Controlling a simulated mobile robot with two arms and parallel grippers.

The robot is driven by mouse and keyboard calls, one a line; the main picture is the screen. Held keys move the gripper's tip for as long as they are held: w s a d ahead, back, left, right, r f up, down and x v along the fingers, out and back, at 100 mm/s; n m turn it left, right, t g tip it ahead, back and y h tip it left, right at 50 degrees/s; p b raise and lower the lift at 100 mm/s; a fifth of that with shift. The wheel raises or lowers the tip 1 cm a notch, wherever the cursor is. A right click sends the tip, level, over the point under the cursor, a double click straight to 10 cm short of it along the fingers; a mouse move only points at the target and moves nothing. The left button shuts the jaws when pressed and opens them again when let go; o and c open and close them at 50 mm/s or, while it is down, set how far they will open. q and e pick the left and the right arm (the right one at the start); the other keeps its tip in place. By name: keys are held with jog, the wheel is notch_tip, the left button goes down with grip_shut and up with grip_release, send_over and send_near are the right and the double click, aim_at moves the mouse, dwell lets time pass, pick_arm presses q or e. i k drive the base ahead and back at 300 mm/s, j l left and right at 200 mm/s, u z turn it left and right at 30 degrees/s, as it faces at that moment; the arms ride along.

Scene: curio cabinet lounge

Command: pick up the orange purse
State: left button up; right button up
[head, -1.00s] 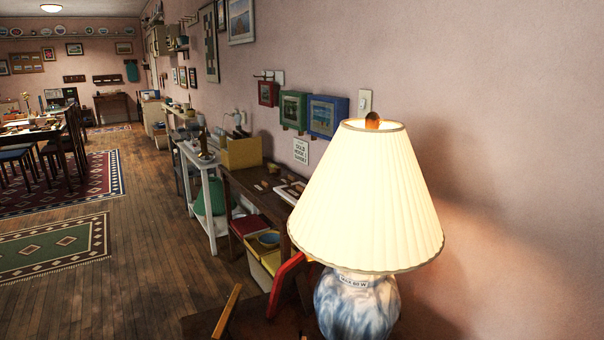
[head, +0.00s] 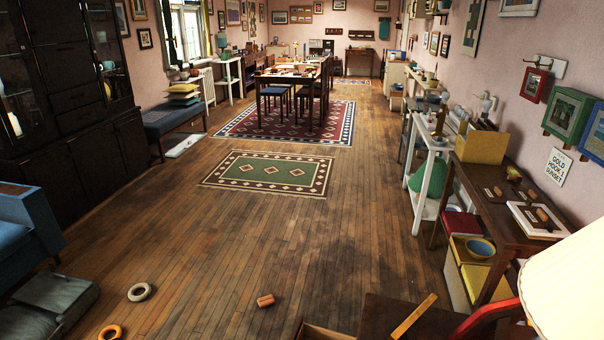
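I cannot make out an orange purse for certain. A small orange-brown object (head: 265,300) lies on the wood floor near the bottom middle of the head view; it looks like a short block or roll, and I cannot tell if it is a purse. An orange ring (head: 110,332) lies on the floor at the bottom left, partly cut off by the frame edge. Neither of my grippers shows in the head view.
The middle floor (head: 330,240) is open up to a green rug (head: 270,172). A pale ring (head: 140,292) and a blue armchair (head: 25,235) are at left. A dark side table (head: 370,315), a lit lamp (head: 575,285) and a brown desk (head: 480,195) line the right.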

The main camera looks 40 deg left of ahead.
aim_at(263, 301)
jog(key=u, duration=0.4)
jog(key=k+j+u, duration=0.1)
jog(key=u, duration=0.25)
jog(key=j+u, duration=0.1)
jog(key=u, duration=0.3)
jog(key=k+j+u, duration=0.1)
jog(key=u, duration=0.3)
